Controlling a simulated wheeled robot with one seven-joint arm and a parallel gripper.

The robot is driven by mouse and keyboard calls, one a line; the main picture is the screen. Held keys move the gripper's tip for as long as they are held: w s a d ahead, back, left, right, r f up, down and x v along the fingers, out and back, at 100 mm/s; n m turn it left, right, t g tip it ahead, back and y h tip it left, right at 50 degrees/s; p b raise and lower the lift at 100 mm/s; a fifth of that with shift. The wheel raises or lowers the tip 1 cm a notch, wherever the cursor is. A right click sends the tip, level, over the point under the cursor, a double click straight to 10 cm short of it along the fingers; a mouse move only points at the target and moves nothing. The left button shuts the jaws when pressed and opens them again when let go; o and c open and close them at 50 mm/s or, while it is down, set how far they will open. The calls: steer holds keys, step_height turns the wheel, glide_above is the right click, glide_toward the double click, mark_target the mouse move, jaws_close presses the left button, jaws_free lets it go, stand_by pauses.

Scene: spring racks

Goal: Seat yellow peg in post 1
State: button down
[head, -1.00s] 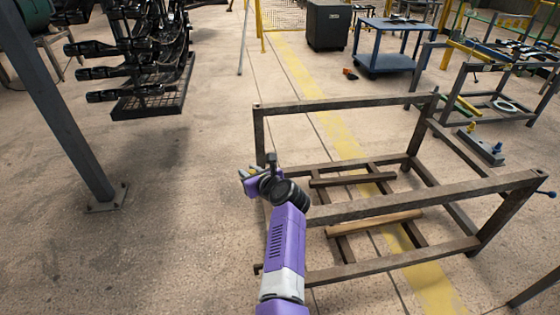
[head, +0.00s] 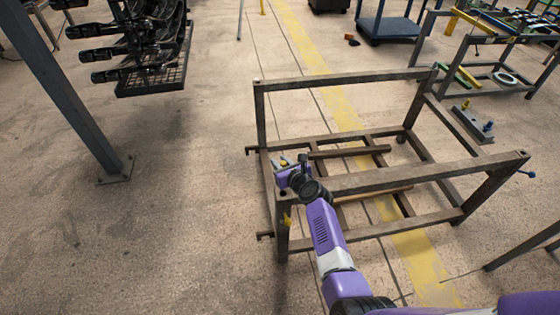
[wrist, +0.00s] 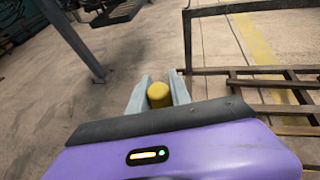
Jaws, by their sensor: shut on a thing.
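My gripper (wrist: 158,92) is shut on the yellow peg (wrist: 158,95), whose rounded end shows between the two pale fingers in the wrist view. In the head view my gripper (head: 283,163) is in front of the left end of a brown metal rack (head: 345,83), near its near left corner; the peg is too small there to make out clearly. A small yellow part (head: 287,220) shows at the rack's near left upright. A blue knob (head: 530,173) sticks out at the near right corner. I cannot tell which upright is post 1.
A grey block (head: 473,124) with a yellow and a blue piece on it stands right of the rack. A steel column (head: 75,95) and a stand of black parts (head: 150,80) are at the left. The floor between column and rack is clear.

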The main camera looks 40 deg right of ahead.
steer(key=shift+r+p, duration=0.15)
steer(key=shift+p, duration=0.15)
steer(key=shift+f+b, duration=2.5)
steer(key=shift+f, duration=0.5)
steer(key=shift+r+p, duration=0.1)
steer(key=shift+p, duration=0.4)
steer(key=shift+f+b, duration=3.15)
steer(key=shift+f, duration=0.45)
steer(key=c, duration=1.1)
jaws_free()
steer(key=shift+c, duration=0.2)
steer(key=shift+o, duration=0.2)
steer(key=shift+s+f, duration=0.1)
